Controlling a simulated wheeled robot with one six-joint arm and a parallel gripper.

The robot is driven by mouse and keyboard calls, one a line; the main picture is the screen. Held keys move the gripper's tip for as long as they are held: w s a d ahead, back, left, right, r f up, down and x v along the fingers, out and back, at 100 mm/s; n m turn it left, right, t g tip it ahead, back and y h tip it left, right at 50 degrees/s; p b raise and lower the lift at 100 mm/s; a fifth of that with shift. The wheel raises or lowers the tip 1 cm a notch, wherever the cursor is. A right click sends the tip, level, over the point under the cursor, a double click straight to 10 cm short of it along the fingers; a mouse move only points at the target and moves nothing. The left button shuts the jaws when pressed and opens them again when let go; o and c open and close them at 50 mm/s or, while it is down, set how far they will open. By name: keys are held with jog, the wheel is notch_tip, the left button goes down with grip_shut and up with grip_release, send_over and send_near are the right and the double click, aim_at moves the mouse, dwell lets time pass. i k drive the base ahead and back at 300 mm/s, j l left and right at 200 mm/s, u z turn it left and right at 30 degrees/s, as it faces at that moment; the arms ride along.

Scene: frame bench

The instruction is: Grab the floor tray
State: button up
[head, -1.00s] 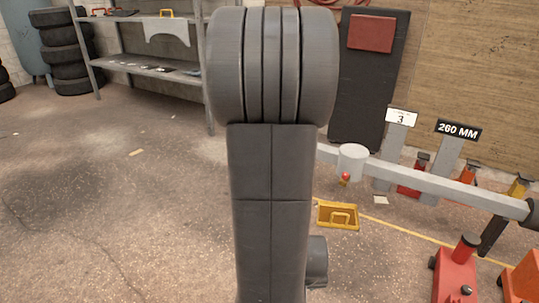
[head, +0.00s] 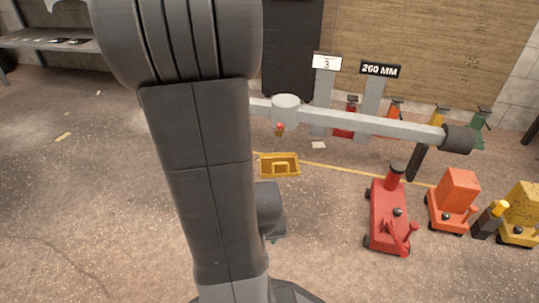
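The floor tray (head: 279,175) is a small yellow open tray with a raised handle shape in its middle. It lies on the concrete floor just right of my arm in the head view, near a yellow floor line. My dark grey arm fills the left middle of the view. My gripper is not in view, so its opening and its place relative to the tray cannot be seen.
A grey beam (head: 365,123) runs above and behind the tray, with a small red-and-yellow piece (head: 280,129) hanging from it. A red jack (head: 388,215) and an orange jack (head: 453,203) stand to the right. Signs (head: 380,69) stand behind. Floor at left is open.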

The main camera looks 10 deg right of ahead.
aim_at(279, 160)
jog(key=i+l+u, duration=0.25)
jog(key=i+l, duration=0.2)
jog(key=i+l+u, duration=0.25)
jog(key=i+l, duration=0.25)
jog(key=i+l+u, duration=0.2)
jog(key=i+l, duration=0.2)
jog(key=l, duration=0.2)
